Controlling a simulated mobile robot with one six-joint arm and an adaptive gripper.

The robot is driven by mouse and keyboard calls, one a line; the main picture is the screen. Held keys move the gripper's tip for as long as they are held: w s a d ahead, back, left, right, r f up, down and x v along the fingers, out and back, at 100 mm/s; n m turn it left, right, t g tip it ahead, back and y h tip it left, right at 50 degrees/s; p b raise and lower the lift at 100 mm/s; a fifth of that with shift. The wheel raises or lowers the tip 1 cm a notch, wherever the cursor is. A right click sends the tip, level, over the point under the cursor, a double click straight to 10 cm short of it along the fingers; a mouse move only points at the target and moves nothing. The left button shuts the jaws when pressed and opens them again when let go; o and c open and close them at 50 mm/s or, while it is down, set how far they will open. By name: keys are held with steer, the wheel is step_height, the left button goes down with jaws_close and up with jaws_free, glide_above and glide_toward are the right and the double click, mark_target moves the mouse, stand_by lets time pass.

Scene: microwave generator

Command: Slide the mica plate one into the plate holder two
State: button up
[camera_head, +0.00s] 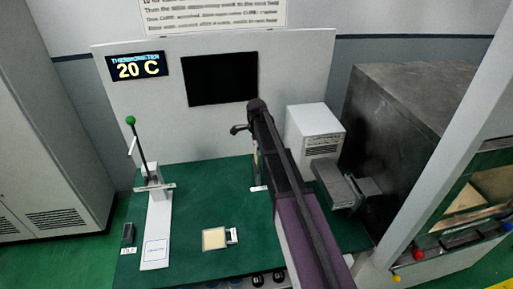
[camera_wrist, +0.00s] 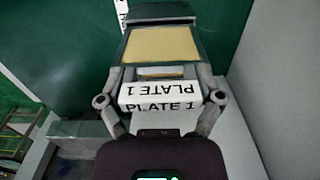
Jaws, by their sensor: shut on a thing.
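In the wrist view, my gripper (camera_wrist: 162,98) is shut on mica plate one (camera_wrist: 160,45), a tan rectangle in a dark frame. Its white handle block (camera_wrist: 160,90) reads "PLATE 1" on two faces and sits between the fingers. The plate extends away from my gripper over the green surface. In the head view my arm hides most of the gripper and the held plate. A second tan plate (camera_head: 214,238) with a small labelled block lies flat on the green table. I cannot identify plate holder two with certainty; a small white label (camera_head: 259,188) shows beside my arm.
A lever stand with a green knob (camera_head: 131,120) stands on the left of the green table (camera_head: 190,205). A white box (camera_head: 314,132) and grey blocks (camera_head: 340,184) stand right of my arm. A panel with a thermometer display (camera_head: 138,67) closes the back.

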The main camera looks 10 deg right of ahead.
steer(key=shift+a+f+b, duration=0.1)
steer(key=shift+f+b, duration=1.45)
steer(key=shift+b, duration=0.05)
stand_by(1.0)
steer(key=shift+f+b, duration=2.35)
stand_by(1.0)
steer(key=o, duration=1.1)
steer(key=shift+c, duration=0.2)
steer(key=shift+r, duration=0.25)
step_height(320, 180, up, 12)
steer(key=p, duration=1.3)
steer(key=shift+r, duration=0.25)
